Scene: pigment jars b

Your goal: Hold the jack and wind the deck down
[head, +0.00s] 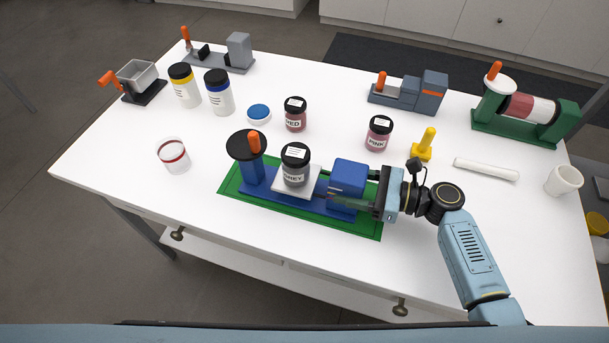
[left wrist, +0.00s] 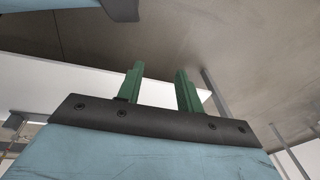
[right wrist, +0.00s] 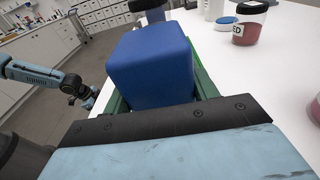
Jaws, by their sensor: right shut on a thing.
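The blue jack (head: 310,206) stands on a green mat (head: 232,189). Its black crank wheel (head: 240,146) with an orange knob (head: 254,141) is at the left end. A white deck (head: 283,187) in the middle bears a dark-lidded grey jar (head: 295,172). My right gripper (head: 362,192) is shut on the blue end block (head: 348,179) at the jack's right; the block (right wrist: 150,68) fills the space between the fingers in the right wrist view. My left gripper (left wrist: 160,74) is open and empty, its fingers apart near a white table edge; the head view does not show it.
Red (head: 295,121) and pink (head: 378,140) jars stand behind the jack, with a blue-topped lid (head: 258,113) nearby. A clear, red-ringed jar (head: 173,156) stands left of the mat. Other cranked devices line the back. The table's front left (head: 130,180) is clear.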

